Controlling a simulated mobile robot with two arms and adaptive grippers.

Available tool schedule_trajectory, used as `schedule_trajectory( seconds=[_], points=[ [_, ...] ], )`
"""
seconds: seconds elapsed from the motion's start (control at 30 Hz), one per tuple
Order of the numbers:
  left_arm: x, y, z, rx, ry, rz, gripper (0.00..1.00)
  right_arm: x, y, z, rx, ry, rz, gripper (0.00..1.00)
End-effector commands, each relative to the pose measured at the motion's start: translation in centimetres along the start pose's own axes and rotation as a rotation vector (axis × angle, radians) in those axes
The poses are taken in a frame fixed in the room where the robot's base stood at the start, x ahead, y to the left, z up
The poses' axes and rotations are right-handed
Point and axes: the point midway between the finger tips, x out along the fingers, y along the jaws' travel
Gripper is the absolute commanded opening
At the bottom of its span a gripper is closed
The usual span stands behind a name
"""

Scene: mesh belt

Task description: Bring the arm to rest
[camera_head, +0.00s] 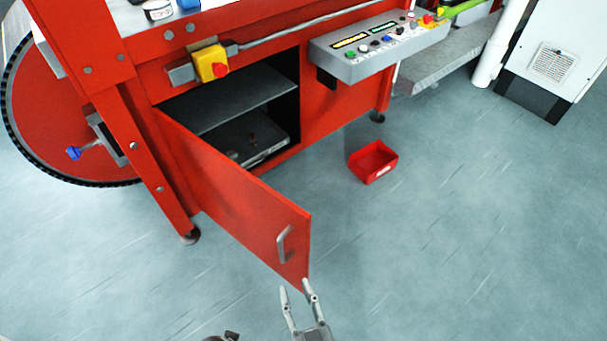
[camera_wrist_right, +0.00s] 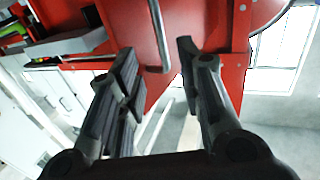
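My right gripper (camera_head: 298,290) is at the bottom middle of the head view, just below the free edge of the open red cabinet door (camera_head: 240,205). Its two fingers are spread and nothing is between them. The right wrist view also shows the gripper (camera_wrist_right: 160,65) with its fingers apart, facing the red door and its grey handle (camera_head: 284,244). The handle appears as a metal bar (camera_wrist_right: 160,40) seen between the fingers, beyond them. A small dark part (camera_head: 228,336) at the bottom edge of the head view is too cut off to identify. My left gripper cannot be made out.
The door hangs open from the red machine, showing a shelf (camera_head: 240,100) and a grey box (camera_head: 255,145) inside. A red bin (camera_head: 373,162) stands on the floor to the right. A control panel (camera_head: 380,45) juts out above. The floor at lower right is clear.

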Motion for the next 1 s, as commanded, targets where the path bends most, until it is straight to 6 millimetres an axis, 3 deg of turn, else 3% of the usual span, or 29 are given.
schedule_trajectory(
  seconds=[0.17, 0.27, 0.37, 0.47, 0.6, 0.7, 0.83, 1.0],
  points=[
    [0.0, 0.0, 0.0, 0.0, 0.0, 0.0, 0.4, 0.0, 0.1, 0.2, 0.0, -0.006, -0.001, 0.34],
    [0.0, 0.0, 0.0, -0.001, 0.0, 0.0, 0.4, 0.0, 0.6, 1.6, -0.003, -0.057, -0.009, 0.34],
    [0.0, 0.0, 0.0, -0.001, 0.0, 0.0, 0.4, -0.2, 1.9, 5.0, -0.005, -0.181, -0.024, 0.34],
    [0.0, 0.0, 0.0, -0.001, 0.0, 0.0, 0.4, -1.4, 4.0, 9.8, -0.002, -0.368, -0.032, 0.34],
    [0.0, 0.0, 0.0, 0.0, 0.0, 0.0, 0.4, -4.4, 7.8, 16.2, 0.018, -0.651, -0.011, 0.34],
    [0.0, 0.0, 0.0, 0.0, 0.0, 0.0, 0.4, -7.5, 10.7, 20.0, 0.043, -0.846, 0.026, 0.34],
    [0.0, 0.0, 0.0, 0.0, 0.0, 0.0, 0.4, -11.5, 13.9, 23.2, 0.077, -1.058, 0.084, 0.34],
    [0.0, 0.0, 0.0, 0.0, 0.0, 0.0, 0.4, -16.5, 17.2, 25.6, 0.125, -1.281, 0.167, 0.34]
  ],
)
